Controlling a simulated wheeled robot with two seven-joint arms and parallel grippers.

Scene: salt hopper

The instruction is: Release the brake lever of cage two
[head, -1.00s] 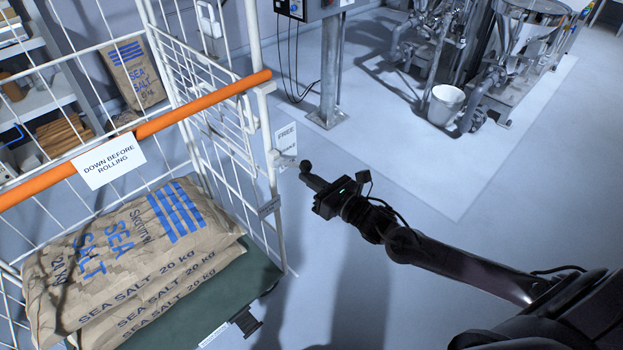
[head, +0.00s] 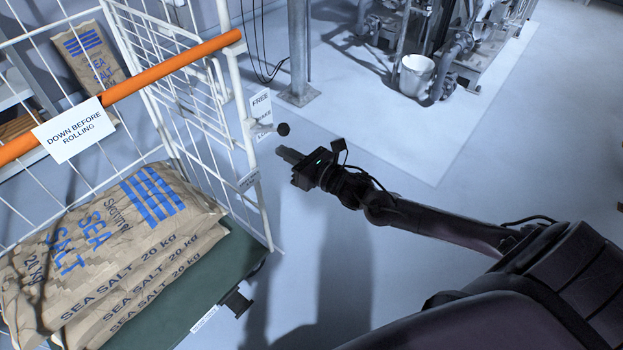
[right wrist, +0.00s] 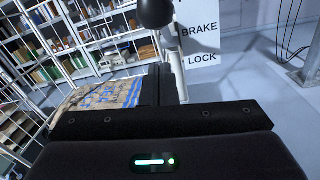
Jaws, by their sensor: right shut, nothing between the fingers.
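The brake lever sticks out to the right from the cage's corner post, roughly level, with a round black knob (head: 283,129) at its end. A white label (head: 261,103) behind it reads FREE at the top; in the right wrist view the label (right wrist: 200,42) shows BRAKE and LOCK. My right gripper (head: 280,151) is shut and empty, just below the knob in the head view, with a small gap between them. In the right wrist view the knob (right wrist: 155,14) hangs at the top edge, beyond the fingers. My left gripper is not in view.
The wire cage (head: 265,215) has an orange bar (head: 150,82) with a sign (head: 74,130) reading DOWN BEFORE ROLLING. Salt sacks (head: 110,240) lie on its green base (head: 238,256). Machinery and a white bucket (head: 416,75) stand at the back. The floor right of the cage is clear.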

